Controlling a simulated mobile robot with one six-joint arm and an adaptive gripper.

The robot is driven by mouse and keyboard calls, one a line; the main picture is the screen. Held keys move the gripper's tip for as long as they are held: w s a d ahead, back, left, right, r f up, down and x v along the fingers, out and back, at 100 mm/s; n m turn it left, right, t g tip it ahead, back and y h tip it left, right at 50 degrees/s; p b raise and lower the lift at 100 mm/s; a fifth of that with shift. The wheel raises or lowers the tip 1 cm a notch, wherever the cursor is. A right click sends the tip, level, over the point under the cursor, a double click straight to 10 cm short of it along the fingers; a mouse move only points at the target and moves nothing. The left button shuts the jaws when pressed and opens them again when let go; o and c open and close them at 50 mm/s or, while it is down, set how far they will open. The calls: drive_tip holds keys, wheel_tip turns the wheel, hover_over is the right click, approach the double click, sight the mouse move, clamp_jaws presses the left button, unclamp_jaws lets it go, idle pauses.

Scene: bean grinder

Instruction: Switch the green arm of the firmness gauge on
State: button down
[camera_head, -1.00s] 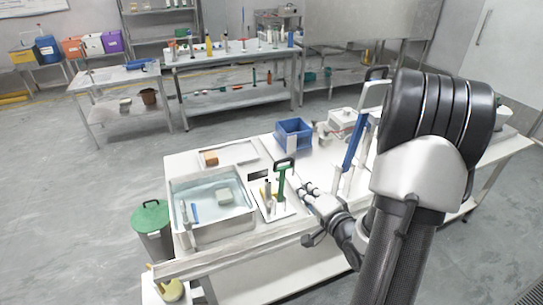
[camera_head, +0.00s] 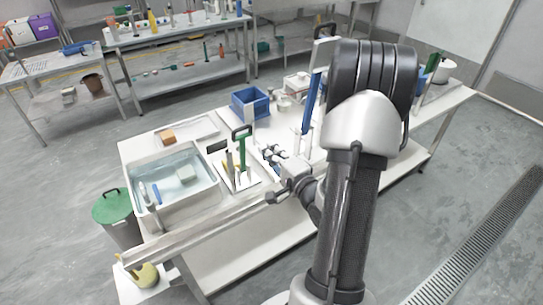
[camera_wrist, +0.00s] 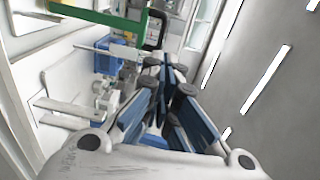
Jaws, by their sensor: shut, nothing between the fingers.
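The green arm (camera_head: 242,152) stands raised on its white-based gauge, with a black loop grip at its top. In the wrist view a green bar (camera_wrist: 95,14) crosses the upper left, close in front of the camera; it looks like the same arm. My gripper (camera_head: 268,152) is just right of the green arm in the head view, apart from it as far as I can tell. In the wrist view its blue-padded fingers (camera_wrist: 165,66) are together with nothing between them.
A water basin (camera_head: 210,190) lies left of the gauge, with a tray (camera_head: 205,122) behind it. A blue bin (camera_head: 250,103) and a tall blue lever (camera_head: 310,103) stand behind and right. A green-lidded bin (camera_head: 112,206) is at the table's left end.

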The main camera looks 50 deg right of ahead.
sight(247, 128)
drive_tip(key=b+x, duration=0.1)
drive_tip(key=x, duration=0.9)
drive_tip(key=shift+w+r, duration=0.1)
drive_tip(key=shift+r, duration=0.1)
